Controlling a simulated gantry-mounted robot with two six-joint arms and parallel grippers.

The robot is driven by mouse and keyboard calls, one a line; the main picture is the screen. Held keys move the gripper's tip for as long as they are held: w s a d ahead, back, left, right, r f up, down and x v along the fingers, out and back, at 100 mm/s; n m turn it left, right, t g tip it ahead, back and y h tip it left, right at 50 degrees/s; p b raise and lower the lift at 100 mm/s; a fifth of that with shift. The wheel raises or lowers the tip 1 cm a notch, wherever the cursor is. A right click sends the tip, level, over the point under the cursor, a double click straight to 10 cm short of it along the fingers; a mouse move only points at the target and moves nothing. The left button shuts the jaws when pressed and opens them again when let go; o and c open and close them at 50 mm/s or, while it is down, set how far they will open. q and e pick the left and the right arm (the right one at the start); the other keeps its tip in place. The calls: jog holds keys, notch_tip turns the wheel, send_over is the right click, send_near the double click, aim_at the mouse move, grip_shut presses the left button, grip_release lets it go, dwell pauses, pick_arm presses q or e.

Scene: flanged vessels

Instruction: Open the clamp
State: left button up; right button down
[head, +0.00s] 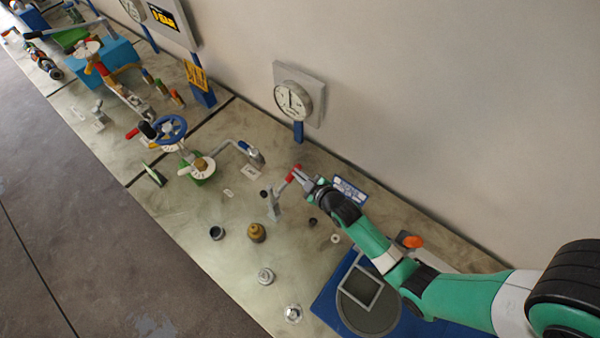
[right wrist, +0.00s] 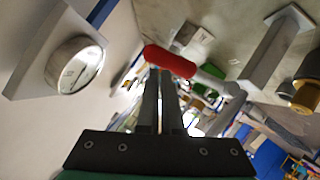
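The clamp (head: 275,207) is a grey upright post with a lever that ends in a red handle (head: 287,180). In the right wrist view the red handle (right wrist: 170,62) lies across the picture just beyond my fingertips, with its grey lever (right wrist: 218,84) running right. My right gripper (head: 303,177) is beside the handle, at the wall side of the clamp. Its two fingers (right wrist: 160,75) are close together with only a thin gap, and nothing shows between them. I cannot tell whether the tips touch the handle. My left gripper is not in view.
A round gauge (head: 293,101) is on the wall behind the clamp. A brown vessel (head: 257,233) and several small parts stand in front of it. A blue-wheeled valve (head: 170,130) is to the left. A blue base (head: 330,300) lies beneath my right arm.

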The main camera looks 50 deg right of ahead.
jog(key=shift+d+f, duration=0.1)
jog(key=shift+f, duration=0.05)
dwell(0.4)
jog(key=shift+s, duration=0.1)
jog(key=p+v, duration=0.1)
jog(key=v, duration=1)
jog(key=shift+s+p, duration=0.2)
jog(key=shift+p, duration=0.15)
jog(key=shift+r, duration=0.2)
